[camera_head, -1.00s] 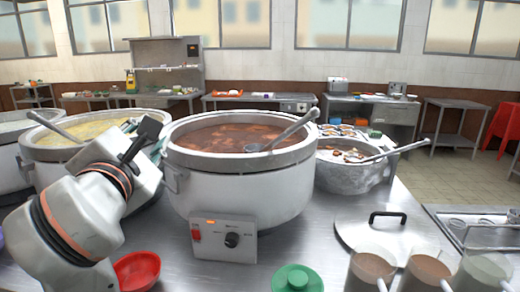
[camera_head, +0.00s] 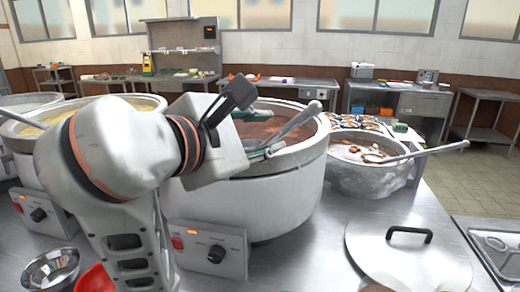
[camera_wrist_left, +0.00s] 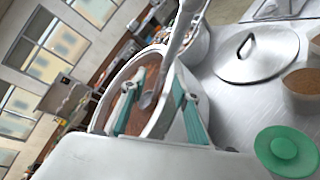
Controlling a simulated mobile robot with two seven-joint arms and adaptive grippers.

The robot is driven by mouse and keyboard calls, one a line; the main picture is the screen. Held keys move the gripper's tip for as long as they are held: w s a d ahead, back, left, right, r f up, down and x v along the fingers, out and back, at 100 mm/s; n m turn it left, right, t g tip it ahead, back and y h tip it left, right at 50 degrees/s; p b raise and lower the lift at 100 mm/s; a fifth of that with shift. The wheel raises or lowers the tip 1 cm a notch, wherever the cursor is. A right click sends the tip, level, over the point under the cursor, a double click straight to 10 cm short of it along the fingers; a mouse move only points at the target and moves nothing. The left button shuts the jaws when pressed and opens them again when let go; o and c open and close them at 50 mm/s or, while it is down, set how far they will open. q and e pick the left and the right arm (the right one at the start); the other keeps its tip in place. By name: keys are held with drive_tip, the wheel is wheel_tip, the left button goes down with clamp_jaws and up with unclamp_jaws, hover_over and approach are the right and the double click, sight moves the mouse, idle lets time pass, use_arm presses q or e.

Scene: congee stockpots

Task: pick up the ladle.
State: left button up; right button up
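A grey metal ladle (camera_head: 298,119) rests in the large middle stockpot (camera_head: 270,210) of reddish-brown congee, its handle leaning over the right rim. My left gripper (camera_head: 274,130) is over that pot, just left of the ladle, its lower part partly hidden by the wrist. In the left wrist view its two teal fingers are spread apart (camera_wrist_left: 155,88), and the ladle (camera_wrist_left: 172,55) shows between and beyond them. I see no contact with the handle. A second ladle (camera_head: 430,152) leans in the smaller right pot (camera_head: 368,178). My right gripper is not in view.
A lid (camera_head: 408,255) with a black handle lies on the steel counter at right. A metal bowl (camera_head: 50,271) and a red bowl (camera_head: 95,280) stand at front left. A green lid (camera_wrist_left: 287,151) and a brown-filled container (camera_wrist_left: 302,82) show in the left wrist view.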

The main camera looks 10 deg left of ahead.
sight(281, 135)
use_arm(q)
drive_tip(key=x, duration=0.1)
drive_tip(key=b+x, duration=0.1)
drive_tip(key=x, duration=0.2)
drive_tip(key=shift+d+f+b, duration=0.3)
drive_tip(key=shift+d+f, duration=0.1)
drive_tip(key=shift+d, duration=0.15)
drive_tip(key=shift+w+r, duration=0.1)
drive_tip(key=shift+w, duration=0.25)
drive_tip(key=shift+s, duration=0.1)
clamp_jaws()
